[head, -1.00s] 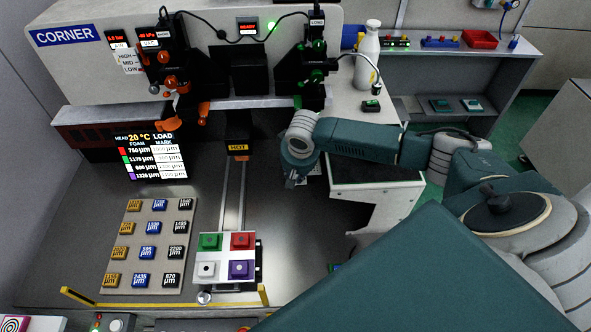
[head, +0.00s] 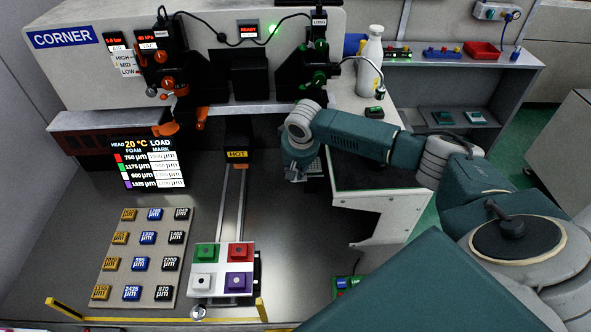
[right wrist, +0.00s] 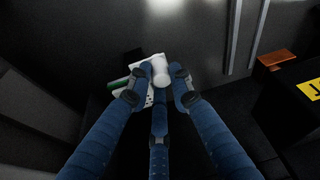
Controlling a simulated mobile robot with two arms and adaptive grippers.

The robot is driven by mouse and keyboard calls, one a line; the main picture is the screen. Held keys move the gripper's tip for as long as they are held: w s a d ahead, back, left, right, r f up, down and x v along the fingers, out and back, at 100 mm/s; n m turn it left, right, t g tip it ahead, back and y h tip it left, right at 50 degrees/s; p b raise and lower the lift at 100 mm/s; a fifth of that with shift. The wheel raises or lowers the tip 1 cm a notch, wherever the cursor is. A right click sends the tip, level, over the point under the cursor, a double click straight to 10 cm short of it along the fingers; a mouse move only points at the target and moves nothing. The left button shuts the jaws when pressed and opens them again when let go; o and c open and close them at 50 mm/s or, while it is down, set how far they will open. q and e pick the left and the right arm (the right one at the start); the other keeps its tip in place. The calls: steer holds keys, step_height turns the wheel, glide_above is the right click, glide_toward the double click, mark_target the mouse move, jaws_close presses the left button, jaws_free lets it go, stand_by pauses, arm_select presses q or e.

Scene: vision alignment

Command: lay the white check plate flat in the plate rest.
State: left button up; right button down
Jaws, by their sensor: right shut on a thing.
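My right gripper (head: 299,172) hangs beside the left edge of the side bench, mostly hidden behind its own wrist in the head view. In the right wrist view its blue fingers (right wrist: 163,78) are closed around a white piece, the white check plate (right wrist: 160,68). A rounded white knob shows between the fingertips, and a flat white part with dark holes and a green edge shows at the left. The fingers hide much of the plate, and I cannot tell how far it is tilted. I cannot make out the plate rest for certain. My left gripper is not in view.
The side bench (head: 372,208) holds a white bottle (head: 370,62). Metal floor between is clear.

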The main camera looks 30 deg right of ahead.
steer(key=shift+p, duration=0.45)
steer(key=shift+f, duration=0.3)
stand_by(0.8)
steer(key=c, duration=1.5)
jaws_free()
steer(key=v, duration=1.2)
steer(key=shift+a, duration=0.1)
